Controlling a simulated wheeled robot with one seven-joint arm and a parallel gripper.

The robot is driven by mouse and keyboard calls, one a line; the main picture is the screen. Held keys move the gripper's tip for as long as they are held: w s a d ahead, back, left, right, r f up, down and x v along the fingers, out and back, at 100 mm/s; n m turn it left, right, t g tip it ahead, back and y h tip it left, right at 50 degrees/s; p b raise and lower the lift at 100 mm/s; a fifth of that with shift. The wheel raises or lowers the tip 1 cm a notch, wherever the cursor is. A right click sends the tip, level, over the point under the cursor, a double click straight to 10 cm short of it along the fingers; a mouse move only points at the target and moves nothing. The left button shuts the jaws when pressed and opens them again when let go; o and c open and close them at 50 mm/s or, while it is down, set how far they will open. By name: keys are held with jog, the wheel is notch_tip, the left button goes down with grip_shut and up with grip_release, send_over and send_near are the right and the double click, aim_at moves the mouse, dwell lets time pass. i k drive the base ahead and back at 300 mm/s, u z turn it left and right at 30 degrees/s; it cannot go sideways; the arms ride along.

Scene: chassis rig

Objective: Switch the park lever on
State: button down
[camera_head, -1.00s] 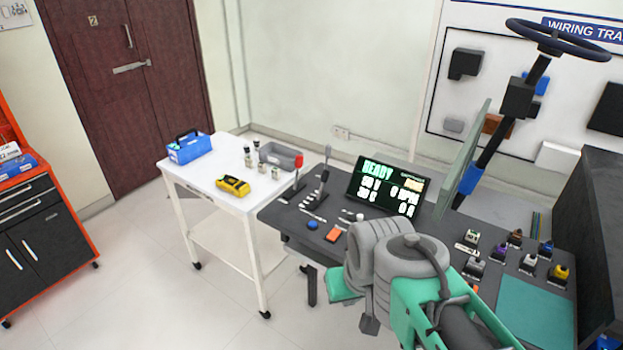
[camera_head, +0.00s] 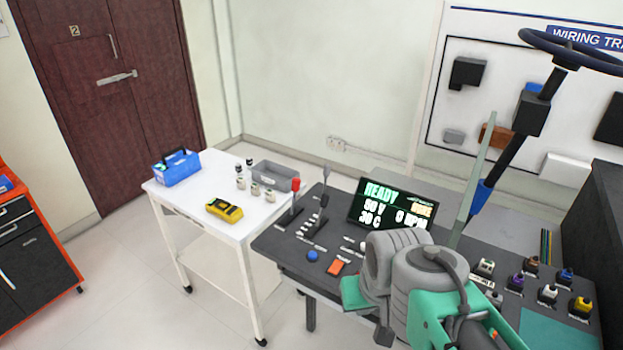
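On the dark console (camera_head: 275,243) a lever with a red knob (camera_head: 295,188) stands upright at the left. A slim lever with a dark grey grip (camera_head: 323,198) stands just right of it. The labels are too small to read, so I cannot tell which one is the park lever. My grey and teal arm reaches in from the bottom right, over the front of the console. It is to the right of both levers and apart from them. No gripper fingers can be made out; the arm's own links hide its end.
A lit display (camera_head: 390,207) reads READY. A blue button (camera_head: 312,256) and an orange switch (camera_head: 336,267) lie in front of the levers. A white cart (camera_head: 195,208) stands left with a yellow meter (camera_head: 224,210). A steering wheel (camera_head: 575,50) rises at the right.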

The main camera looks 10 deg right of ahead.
aim_at(295, 182)
jog(key=u, duration=0.4)
jog(key=i, duration=0.55)
jog(key=u, duration=0.6)
jog(key=i, duration=0.55)
